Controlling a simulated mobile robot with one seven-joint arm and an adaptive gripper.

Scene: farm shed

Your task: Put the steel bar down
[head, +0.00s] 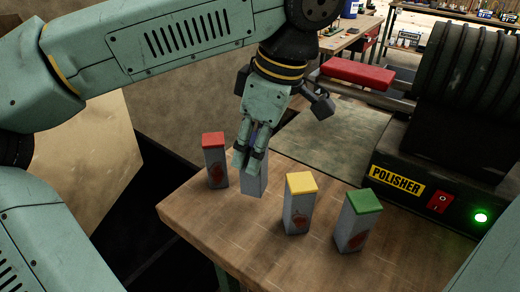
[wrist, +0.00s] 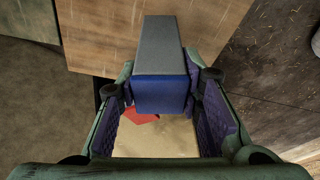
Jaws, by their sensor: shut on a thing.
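My gripper (head: 249,155) is shut on a grey steel bar (head: 254,182) and holds it near upright above or on the wooden table (head: 240,235). I cannot tell whether its lower end touches the table. In the wrist view the bar (wrist: 162,45) shows a blue end cap (wrist: 160,94) between the two jaws (wrist: 160,110). The fingers hide most of its top in the head view. Similar bars stand around it: a red-capped one (head: 216,165) to the left, a yellow-capped one (head: 297,210) to the right and a green-capped one (head: 354,225) further right. These three have reddish marks.
A black polisher (head: 400,195) with a lit green lamp stands at the right edge of the table. A flat grey-green plate (head: 335,135) lies behind the bars. The table's front and left edges drop to a dark floor. The front of the table is bare.

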